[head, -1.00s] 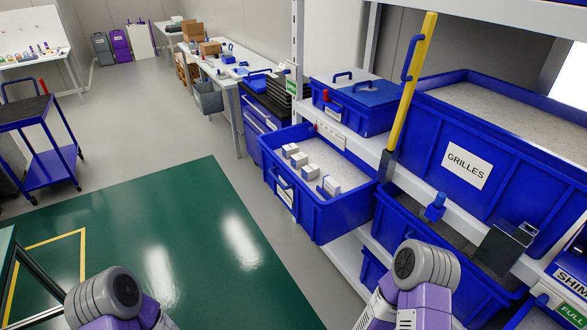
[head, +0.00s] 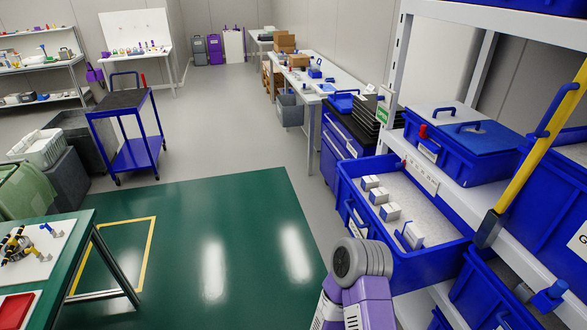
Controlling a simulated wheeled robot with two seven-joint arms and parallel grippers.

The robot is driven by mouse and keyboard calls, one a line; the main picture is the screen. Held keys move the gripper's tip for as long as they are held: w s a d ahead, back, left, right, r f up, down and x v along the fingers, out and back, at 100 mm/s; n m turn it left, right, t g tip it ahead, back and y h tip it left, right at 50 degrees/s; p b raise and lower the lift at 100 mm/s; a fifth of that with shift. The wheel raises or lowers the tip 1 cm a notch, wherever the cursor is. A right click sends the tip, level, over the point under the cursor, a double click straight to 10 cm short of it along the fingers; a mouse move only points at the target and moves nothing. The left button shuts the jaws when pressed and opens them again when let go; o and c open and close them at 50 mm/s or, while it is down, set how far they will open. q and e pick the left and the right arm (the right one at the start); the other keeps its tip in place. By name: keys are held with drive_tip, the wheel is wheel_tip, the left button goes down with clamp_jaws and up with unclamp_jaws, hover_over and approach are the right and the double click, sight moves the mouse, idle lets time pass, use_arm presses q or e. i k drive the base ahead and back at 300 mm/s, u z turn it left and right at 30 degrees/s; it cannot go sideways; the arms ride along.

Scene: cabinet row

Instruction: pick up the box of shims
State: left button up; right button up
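Several small white boxes stand in a row in a pulled-out blue bin (head: 347,172). One of my arms, grey and purple, rises at the lower middle in front of the bin. Neither gripper shows.
A lidded blue bin (head: 462,146) sits on the shelf behind the open one. A yellow bar (head: 538,143) slants across the shelf at the right. A blue cart (head: 136,155) and a green-topped table (head: 80,232) stand at the left.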

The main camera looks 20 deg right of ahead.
sight(368, 182)
drive_tip(key=u, duration=0.3)
drive_tip(key=i, duration=1.45)
drive_tip(key=z, duration=0.4)
